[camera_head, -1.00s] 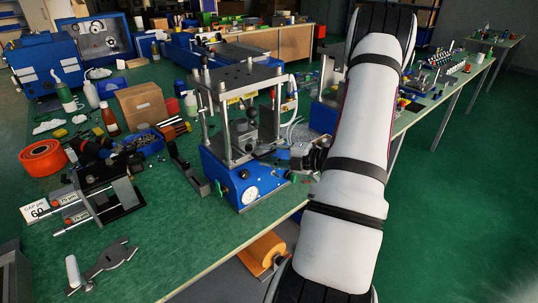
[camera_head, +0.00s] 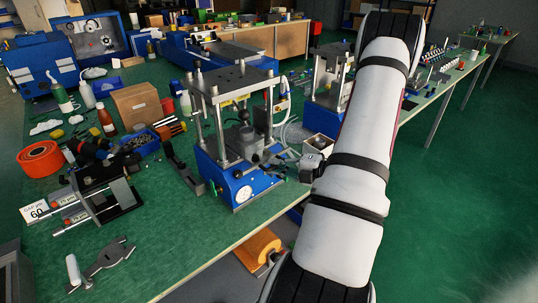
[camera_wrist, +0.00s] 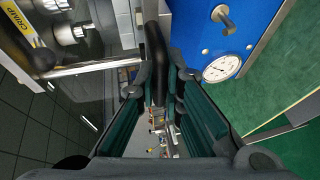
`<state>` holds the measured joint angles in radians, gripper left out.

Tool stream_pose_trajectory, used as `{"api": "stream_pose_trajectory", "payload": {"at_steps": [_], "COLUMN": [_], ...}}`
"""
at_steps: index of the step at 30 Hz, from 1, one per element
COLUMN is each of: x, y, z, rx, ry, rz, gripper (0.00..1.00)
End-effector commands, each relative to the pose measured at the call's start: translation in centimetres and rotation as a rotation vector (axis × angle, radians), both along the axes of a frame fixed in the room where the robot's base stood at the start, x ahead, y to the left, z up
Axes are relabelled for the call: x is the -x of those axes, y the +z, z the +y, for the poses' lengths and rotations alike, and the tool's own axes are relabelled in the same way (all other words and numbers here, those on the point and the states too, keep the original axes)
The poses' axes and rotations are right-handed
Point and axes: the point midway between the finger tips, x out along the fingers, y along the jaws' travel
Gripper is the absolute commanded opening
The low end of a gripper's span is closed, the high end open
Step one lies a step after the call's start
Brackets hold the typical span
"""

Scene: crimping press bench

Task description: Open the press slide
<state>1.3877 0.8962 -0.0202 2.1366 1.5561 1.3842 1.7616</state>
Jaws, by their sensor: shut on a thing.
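The press (camera_head: 236,125) is a blue base with steel columns and a top plate, at the middle of the bench. Its slide carries a grey cylindrical part (camera_head: 247,150), which sits toward the front right between the columns. My gripper (camera_head: 279,167) is at the right front side of the press, small and partly dark in the head view. In the wrist view my gripper (camera_wrist: 162,82) is shut on a black bar-shaped handle (camera_wrist: 154,55) between its fingers. The pressure gauge (camera_wrist: 222,68) and blue press front lie to the right there. The slide's rails are mostly hidden.
A black lever-like bar (camera_head: 183,168) is left of the press. A cardboard box (camera_head: 137,104) and an orange reel (camera_head: 39,158) lie further left. The bench's front right edge is close.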

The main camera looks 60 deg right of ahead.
Motion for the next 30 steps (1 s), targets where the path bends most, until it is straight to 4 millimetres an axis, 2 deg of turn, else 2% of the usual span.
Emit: {"api": "stream_pose_trajectory", "payload": {"at_steps": [1, 6, 15, 21, 30], "x": [1.6, 5.4, 10.1, 11.3, 11.7], "y": [0.3, 0.2, 0.1, 0.1, 0.0], "z": [0.3, 1.2, 2.4, 2.7, 2.8], "rx": [-0.005, -0.004, -0.004, -0.002, -0.003], "ry": [-0.004, -0.003, -0.002, 0.0, 0.001], "rz": [0.001, 0.001, 0.0, -0.001, 0.002], "gripper": [0.0, 0.0, 0.0, 0.0, 0.0]}}
